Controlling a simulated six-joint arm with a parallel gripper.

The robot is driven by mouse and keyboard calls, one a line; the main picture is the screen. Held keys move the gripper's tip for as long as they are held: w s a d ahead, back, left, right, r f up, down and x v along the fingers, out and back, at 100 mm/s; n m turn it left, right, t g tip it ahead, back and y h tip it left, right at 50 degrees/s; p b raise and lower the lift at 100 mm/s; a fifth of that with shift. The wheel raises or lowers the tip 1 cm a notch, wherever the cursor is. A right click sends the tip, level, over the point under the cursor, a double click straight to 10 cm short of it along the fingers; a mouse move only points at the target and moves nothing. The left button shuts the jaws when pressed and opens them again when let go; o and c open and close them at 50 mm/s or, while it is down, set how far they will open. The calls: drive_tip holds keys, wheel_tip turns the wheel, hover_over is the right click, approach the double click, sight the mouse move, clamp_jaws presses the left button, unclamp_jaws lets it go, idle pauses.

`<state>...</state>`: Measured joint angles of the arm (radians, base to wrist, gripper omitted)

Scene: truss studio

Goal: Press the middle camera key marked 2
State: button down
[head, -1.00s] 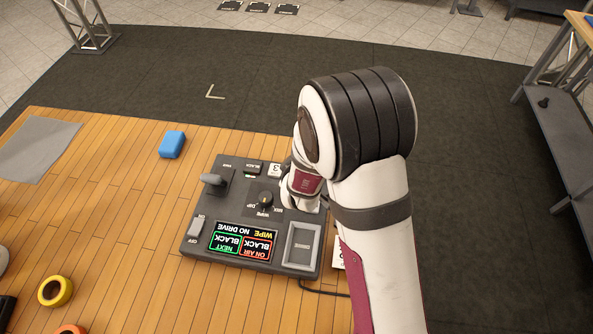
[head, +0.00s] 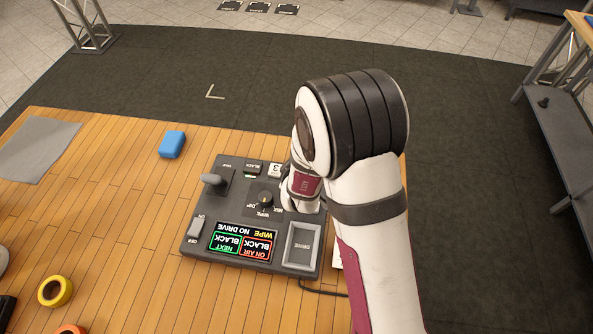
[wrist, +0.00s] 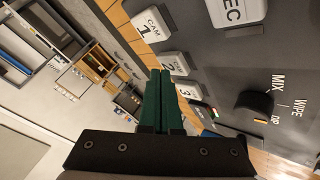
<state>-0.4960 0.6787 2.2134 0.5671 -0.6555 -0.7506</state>
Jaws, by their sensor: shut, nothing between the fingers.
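The white camera key marked 2 (wrist: 176,64) sits between the key marked CAM 1 (wrist: 151,25) and the key marked 3 (wrist: 187,90) in the wrist view. My gripper (wrist: 160,74) has its green fingers shut together and empty. Its tips appear right beside key 2 and overlap its near edge; I cannot tell whether they touch it. In the head view my arm hides keys 1 and 2 and the fingertips, while key 3 (head: 274,170) shows. The dark control panel (head: 205,254) has a screen (head: 241,243) reading ON AIR BLACK, NEXT BLACK, WIPE, NO DRIVE.
A blue block (head: 172,144) and a yellow tape roll (head: 55,291) lie on the wooden table, with clear boards between.

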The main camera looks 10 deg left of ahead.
drive_tip(key=shift+f, duration=0.45)
idle(0.3)
drive_tip(key=shift+r, duration=0.85)
drive_tip(key=shift+r, duration=2.55)
